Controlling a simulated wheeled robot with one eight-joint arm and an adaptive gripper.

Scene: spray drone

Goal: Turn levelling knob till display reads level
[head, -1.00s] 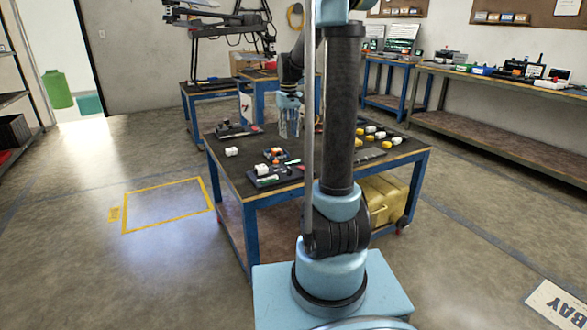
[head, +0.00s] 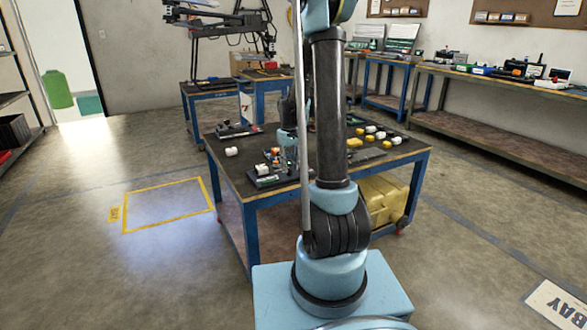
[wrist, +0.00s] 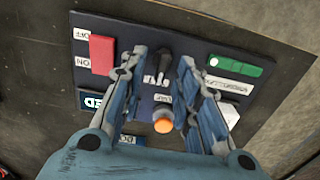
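A dark control panel (wrist: 200,45) lies on the table and fills much of the wrist view. It carries a red rocker switch (wrist: 102,54) beside OFF and ON labels, a green strip (wrist: 235,66) that may be the level display, and an orange-topped round control (wrist: 163,126). A black upright control (wrist: 157,68) stands between my fingertips. I cannot tell which control is the levelling knob, and no reading is legible. My gripper (wrist: 163,60) is open, its fingers either side of the black control with gaps visible. In the head view the panel (head: 264,181) sits near the table's front edge, partly hidden by my arm.
A yellow case (head: 384,200) is on the lower shelf. Floor is free to the left.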

